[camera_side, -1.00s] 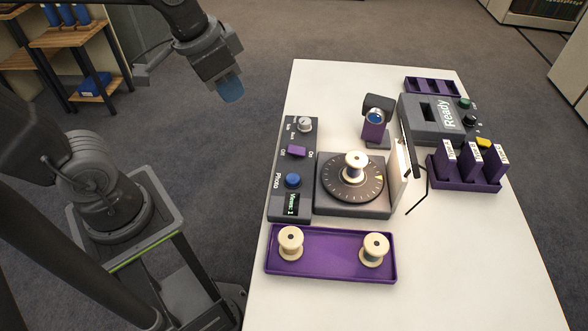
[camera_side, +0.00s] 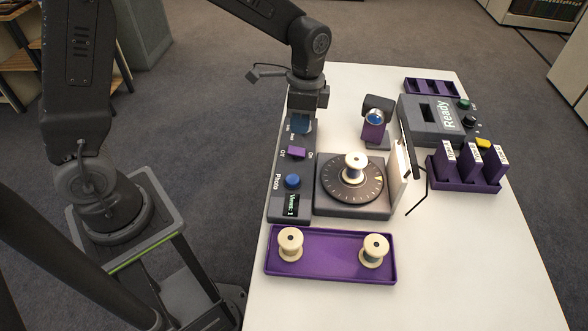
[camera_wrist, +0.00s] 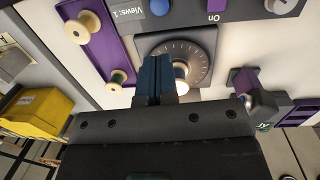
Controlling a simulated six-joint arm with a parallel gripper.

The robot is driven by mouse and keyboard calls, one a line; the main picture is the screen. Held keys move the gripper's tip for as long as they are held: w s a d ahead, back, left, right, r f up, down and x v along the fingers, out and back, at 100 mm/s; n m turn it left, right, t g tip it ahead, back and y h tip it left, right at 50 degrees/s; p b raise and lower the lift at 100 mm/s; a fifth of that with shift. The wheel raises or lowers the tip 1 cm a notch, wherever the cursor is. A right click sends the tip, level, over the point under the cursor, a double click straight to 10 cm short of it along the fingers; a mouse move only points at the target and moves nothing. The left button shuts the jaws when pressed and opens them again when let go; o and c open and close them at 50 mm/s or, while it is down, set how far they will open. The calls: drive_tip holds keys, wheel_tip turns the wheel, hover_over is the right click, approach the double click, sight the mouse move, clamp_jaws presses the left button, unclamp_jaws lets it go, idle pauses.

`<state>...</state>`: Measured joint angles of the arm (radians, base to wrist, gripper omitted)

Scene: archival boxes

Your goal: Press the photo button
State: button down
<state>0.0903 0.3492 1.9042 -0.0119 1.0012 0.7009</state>
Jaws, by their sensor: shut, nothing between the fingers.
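The photo button is a blue round button (camera_side: 292,181) on the dark grey control panel (camera_side: 277,205), beside the "Photo" label and above a small display reading "Views: 1". It also shows at the top of the wrist view (camera_wrist: 159,6). My gripper (camera_side: 301,125) is shut and empty, with blue fingers. In the side view it is over the far end of the panel, covering the grey knob, farther back than the button and the purple switch (camera_side: 297,152). In the wrist view the fingers (camera_wrist: 154,72) appear in front of the turntable, apart from the button.
A turntable (camera_side: 330,199) bearing a spool (camera_side: 354,160) stands right of the panel. A purple tray (camera_side: 330,273) with two spools lies in front. A small camera (camera_side: 376,108), a "Ready" device (camera_side: 420,128) and a purple card rack (camera_side: 470,182) stand farther right.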

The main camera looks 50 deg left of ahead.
sight(293, 178)
drive_tip(key=shift+f, duration=0.1)
drive_tip(key=f, duration=0.4)
drive_tip(key=s+f, duration=0.1)
drive_tip(key=f, duration=0.8)
drive_tip(key=shift+s+f, duration=0.3)
drive_tip(key=shift+f, duration=0.1)
drive_tip(key=shift+s+f, duration=0.15)
drive_tip(key=shift+f, duration=0.95)
drive_tip(key=shift+r, duration=0.15)
wheel_tip(293, 178, up, 14)
drive_tip(key=w, duration=0.2)
drive_tip(key=shift+r, duration=0.15)
drive_tip(key=shift+w+r, duration=0.1)
